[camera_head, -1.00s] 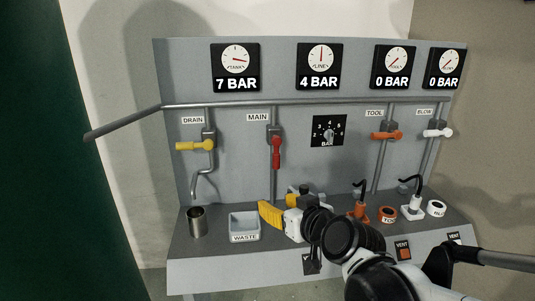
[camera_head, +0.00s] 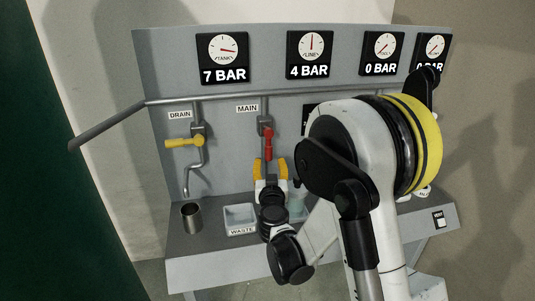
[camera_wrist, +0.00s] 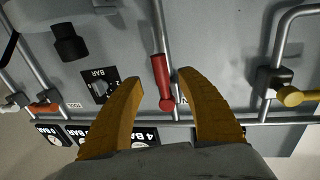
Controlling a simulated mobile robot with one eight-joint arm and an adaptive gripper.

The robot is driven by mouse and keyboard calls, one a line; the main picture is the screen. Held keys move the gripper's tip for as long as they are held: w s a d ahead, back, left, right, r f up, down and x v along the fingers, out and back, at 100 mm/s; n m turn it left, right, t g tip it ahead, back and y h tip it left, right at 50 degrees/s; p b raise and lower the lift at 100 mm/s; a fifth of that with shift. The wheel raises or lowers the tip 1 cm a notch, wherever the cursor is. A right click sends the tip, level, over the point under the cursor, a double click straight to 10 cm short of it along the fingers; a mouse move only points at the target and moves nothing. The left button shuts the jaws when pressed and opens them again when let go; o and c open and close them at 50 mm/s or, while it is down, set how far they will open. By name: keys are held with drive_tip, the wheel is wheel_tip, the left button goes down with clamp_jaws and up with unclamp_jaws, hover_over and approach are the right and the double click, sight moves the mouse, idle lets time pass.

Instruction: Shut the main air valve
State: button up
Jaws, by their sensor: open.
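The main air valve has a red lever (camera_head: 268,144) that hangs straight down along its vertical pipe under the MAIN label (camera_head: 247,109). In the wrist view the same red lever (camera_wrist: 161,78) lies between the two yellow fingers, nearer the right one in the picture. My gripper (camera_head: 270,168) is open, just below and in front of the lever, with its fingers on either side. In the wrist view my gripper (camera_wrist: 160,80) shows nothing held. I cannot tell whether a finger touches the lever.
The yellow drain lever (camera_head: 184,142) points sideways to the left of the main valve. A metal cup (camera_head: 191,218) and a waste bin (camera_head: 240,216) stand on the bench below. The TANK gauge (camera_head: 222,58) reads 7 BAR, the LINE gauge (camera_head: 309,54) 4 BAR. My arm hides the right side.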

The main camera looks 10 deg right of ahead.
sight(268, 155)
drive_tip(key=w, duration=0.3)
drive_tip(key=w+d+b, duration=0.1)
drive_tip(key=w, duration=0.2)
drive_tip(key=shift+w+d, duration=0.15)
drive_tip(key=shift+w, duration=0.2)
drive_tip(key=shift+c, duration=0.4)
clamp_jaws()
